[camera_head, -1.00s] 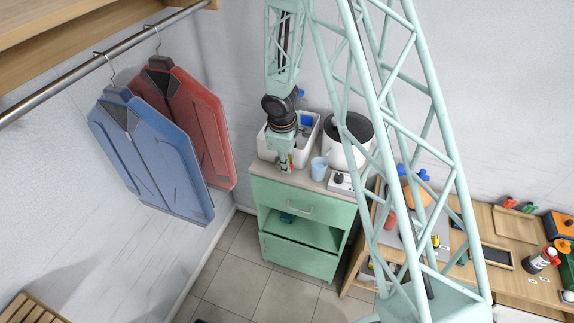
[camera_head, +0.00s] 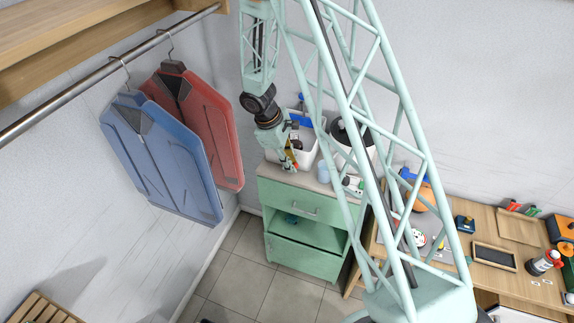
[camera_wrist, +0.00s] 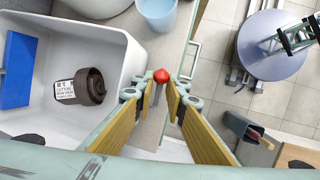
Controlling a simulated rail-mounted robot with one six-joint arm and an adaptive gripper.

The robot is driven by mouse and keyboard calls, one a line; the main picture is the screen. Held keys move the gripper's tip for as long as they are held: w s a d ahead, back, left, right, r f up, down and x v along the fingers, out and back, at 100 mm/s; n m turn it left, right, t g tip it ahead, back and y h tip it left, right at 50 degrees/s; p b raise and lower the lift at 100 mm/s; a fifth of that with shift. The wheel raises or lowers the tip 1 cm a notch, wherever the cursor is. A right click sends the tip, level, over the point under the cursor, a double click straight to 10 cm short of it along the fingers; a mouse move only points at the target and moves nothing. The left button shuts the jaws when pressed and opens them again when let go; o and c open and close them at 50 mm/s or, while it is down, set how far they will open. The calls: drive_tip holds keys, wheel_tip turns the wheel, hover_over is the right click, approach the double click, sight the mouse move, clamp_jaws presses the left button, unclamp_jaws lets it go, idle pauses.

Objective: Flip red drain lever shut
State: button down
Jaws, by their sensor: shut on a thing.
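The drain lever has a red ball knob (camera_wrist: 161,76) on a thin metal stem. The lower stem is partly hidden by the fingers. In the head view my gripper (camera_head: 291,161) is tilted at the front of the basin (camera_head: 309,155), and the lever is too small to make out.
The green cabinet (camera_head: 284,202) carries the basin. Hanging jackets are at left; a wooden workbench (camera_head: 490,240) is at right.

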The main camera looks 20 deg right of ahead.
drive_tip(key=c, duration=2.9)
unclamp_jaws()
drive_tip(key=shift+r, duration=0.1)
drive_tip(key=shift+v, duration=5.95)
